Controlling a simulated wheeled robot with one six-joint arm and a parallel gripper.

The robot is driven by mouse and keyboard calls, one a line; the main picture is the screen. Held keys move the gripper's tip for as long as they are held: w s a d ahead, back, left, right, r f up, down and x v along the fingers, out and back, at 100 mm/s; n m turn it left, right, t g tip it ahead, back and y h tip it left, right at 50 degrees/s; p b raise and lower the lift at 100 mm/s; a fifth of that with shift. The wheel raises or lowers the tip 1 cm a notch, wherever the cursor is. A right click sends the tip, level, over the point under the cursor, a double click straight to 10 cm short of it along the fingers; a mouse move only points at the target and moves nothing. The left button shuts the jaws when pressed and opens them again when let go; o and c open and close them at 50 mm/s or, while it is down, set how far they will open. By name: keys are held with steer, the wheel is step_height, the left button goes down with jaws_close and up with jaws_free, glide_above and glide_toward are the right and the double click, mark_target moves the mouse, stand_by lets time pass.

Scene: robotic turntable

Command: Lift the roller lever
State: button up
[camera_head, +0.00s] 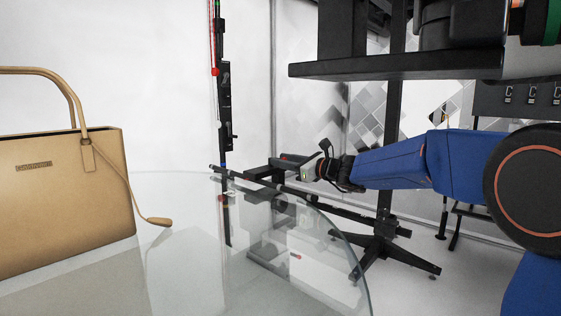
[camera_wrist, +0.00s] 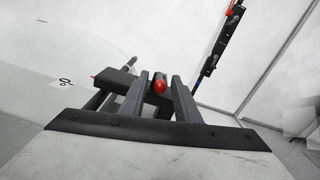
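A dark lever-like rod with a red rounded tip (camera_wrist: 160,86), perhaps the roller lever, shows in the wrist view. My gripper (camera_wrist: 160,92) has its dark fingers apart, one on each side of the red tip in the picture. Narrow gaps show beside the tip, and I cannot tell its depth between the fingers. In the head view my gripper (camera_head: 279,164) is beyond the right edge of the glass tabletop, close to dark bars. The red tip cannot be told apart clearly there.
A glass tabletop (camera_head: 190,275) fills the lower left. A tan handbag (camera_head: 62,195) stands on it. A vertical pole with a black unit (camera_head: 225,105) rises behind the glass. A black stand (camera_head: 393,256) is behind my blue arm, with a dark shelf (camera_head: 400,66) above.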

steer(key=shift+w+a, duration=0.4)
steer(key=shift+a, duration=0.2)
steer(key=shift+c, duration=0.6)
jaws_close()
